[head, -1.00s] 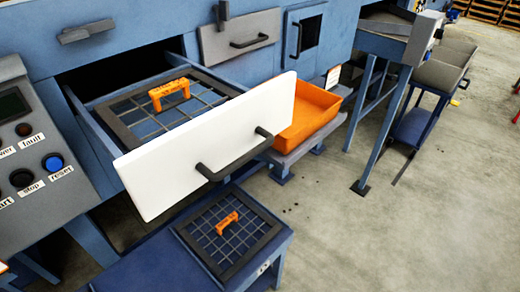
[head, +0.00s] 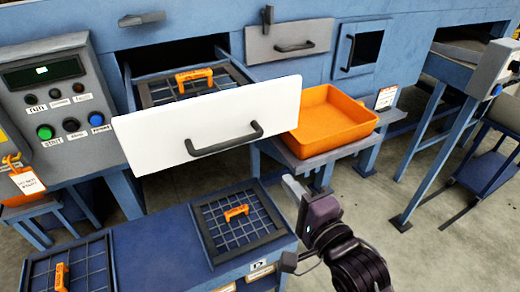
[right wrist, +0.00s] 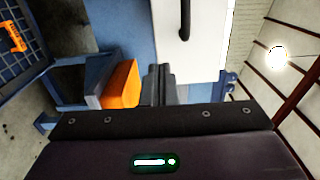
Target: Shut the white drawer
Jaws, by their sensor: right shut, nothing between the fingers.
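The white drawer (head: 155,140) stands pulled out of the blue machine, its white front well clear of the opening. Its dark bar handle (head: 225,140) runs across the front. A dark grid screen with an orange handle (head: 195,78) lies inside it. My right gripper (head: 291,188) is shut and empty, below and to the right of the white front, apart from it. In the right wrist view the shut fingers (right wrist: 158,82) are in the middle, with the white front (right wrist: 208,45) and part of its handle (right wrist: 184,20) above them. My left gripper is not in view.
An orange tray (head: 325,125) sits on a stand right of the drawer. A blue bench (head: 155,255) below the drawer holds grid screens with orange handles. A control panel (head: 55,95) with buttons is at the left.

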